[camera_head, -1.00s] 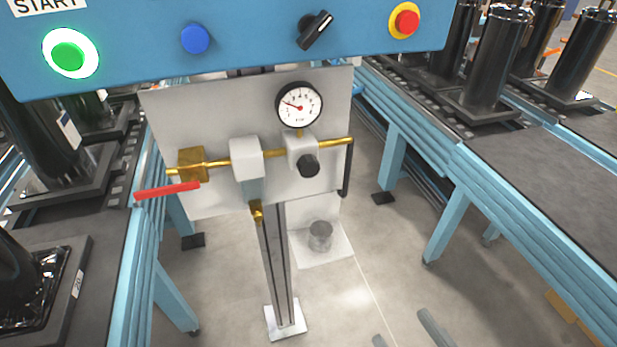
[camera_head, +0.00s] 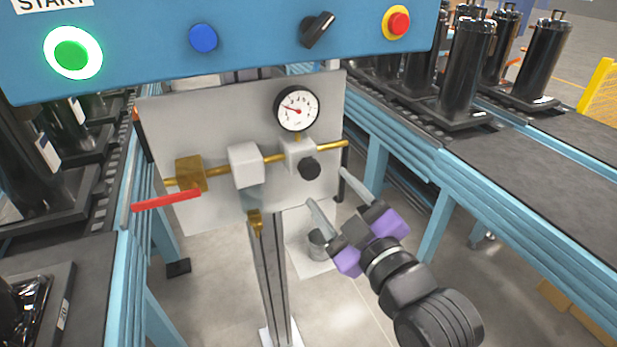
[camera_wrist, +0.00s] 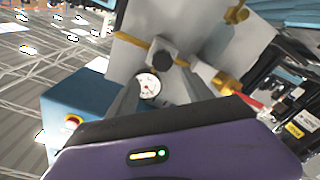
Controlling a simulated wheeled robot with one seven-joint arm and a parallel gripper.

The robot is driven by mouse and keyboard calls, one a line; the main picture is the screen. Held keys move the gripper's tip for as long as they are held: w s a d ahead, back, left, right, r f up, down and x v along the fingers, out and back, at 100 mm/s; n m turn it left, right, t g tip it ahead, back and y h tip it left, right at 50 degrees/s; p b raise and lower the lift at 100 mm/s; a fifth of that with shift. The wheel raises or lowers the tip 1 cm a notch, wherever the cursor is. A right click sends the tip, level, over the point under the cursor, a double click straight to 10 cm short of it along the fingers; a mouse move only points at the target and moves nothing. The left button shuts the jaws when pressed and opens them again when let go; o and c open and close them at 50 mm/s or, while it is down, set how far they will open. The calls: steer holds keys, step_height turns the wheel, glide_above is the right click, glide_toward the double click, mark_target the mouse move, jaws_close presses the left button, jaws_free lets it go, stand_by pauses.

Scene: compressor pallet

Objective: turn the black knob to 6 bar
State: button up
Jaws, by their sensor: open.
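The black knob (camera_head: 309,168) sits on the front of a white regulator block (camera_head: 295,152) on a brass pipe. It also shows in the wrist view (camera_wrist: 164,61). The round white pressure gauge (camera_head: 296,109) is just above it, with a red needle pointing to the left and slightly up; the numbers are too small to read surely. It also shows in the wrist view (camera_wrist: 149,86). My gripper (camera_head: 332,190) is open and empty, below and to the right of the knob, its two fingers pointing up and left toward the panel. It is apart from the knob.
A red lever (camera_head: 166,200) sticks out at the panel's left. A blue control box (camera_head: 130,50) with a green button, blue button, black selector and red emergency button overhangs above. Conveyors flank both sides, the right one (camera_head: 540,190) carrying black compressors.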

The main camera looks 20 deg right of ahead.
mark_target(312, 173)
steer(key=shift+w+a+f+p, duration=0.1)
steer(key=shift+w+f+p, duration=0.1)
steer(key=shift+w, duration=1.1)
steer(key=shift+w+f+p, duration=0.1)
steer(key=shift+w+p, duration=0.15)
steer(key=shift+w, duration=1.05)
steer(key=shift+w+a+f+p, duration=0.1)
steer(key=shift+w+p, duration=0.1)
steer(key=shift+w, duration=1.1)
jaws_close()
